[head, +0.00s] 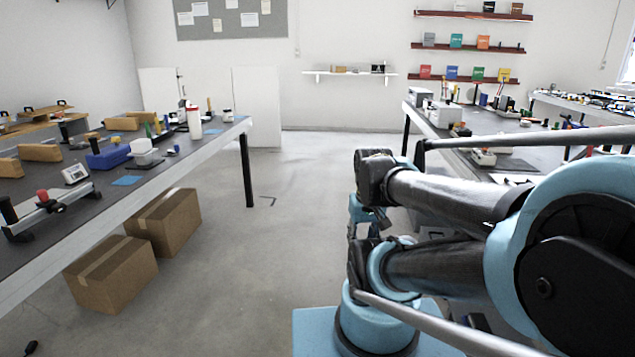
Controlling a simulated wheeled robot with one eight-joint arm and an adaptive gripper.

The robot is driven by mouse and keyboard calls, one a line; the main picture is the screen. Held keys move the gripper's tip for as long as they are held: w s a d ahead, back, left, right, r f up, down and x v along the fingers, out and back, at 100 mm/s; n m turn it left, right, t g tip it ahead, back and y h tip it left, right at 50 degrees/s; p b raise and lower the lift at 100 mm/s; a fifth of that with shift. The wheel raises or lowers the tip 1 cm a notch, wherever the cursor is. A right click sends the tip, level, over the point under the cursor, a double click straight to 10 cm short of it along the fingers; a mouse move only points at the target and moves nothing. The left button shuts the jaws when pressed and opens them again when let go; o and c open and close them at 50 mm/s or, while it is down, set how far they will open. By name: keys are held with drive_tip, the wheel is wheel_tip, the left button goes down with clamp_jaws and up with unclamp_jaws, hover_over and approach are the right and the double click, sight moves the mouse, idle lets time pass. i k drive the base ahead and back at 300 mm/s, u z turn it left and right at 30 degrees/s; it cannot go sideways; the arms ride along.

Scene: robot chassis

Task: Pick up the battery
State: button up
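I cannot make out a battery for certain among the small items in the head view. Several small objects stand on the left table (215,141) and on the right table (450,143), too small to name surely. My arm is folded in the right foreground. Its far end, with my gripper (362,228), points down and is small and partly hidden behind my own arm links. Whether its fingers are open or shut does not show. I see nothing held there.
Two cardboard boxes, one nearer (112,275) and one farther (165,221), stand on the floor under the left table. That table carries a blue box (108,157), a white bottle (194,123) and a digital meter (75,174). The floor (240,265) between the tables is clear.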

sight(429, 104)
drive_tip(key=u, duration=0.15)
drive_tip(key=i, duration=3.35)
drive_tip(key=z, duration=0.45)
drive_tip(key=i, duration=1.05)
drive_tip(key=z, duration=1)
drive_tip(key=i, duration=1.5)
drive_tip(key=z, duration=0.6)
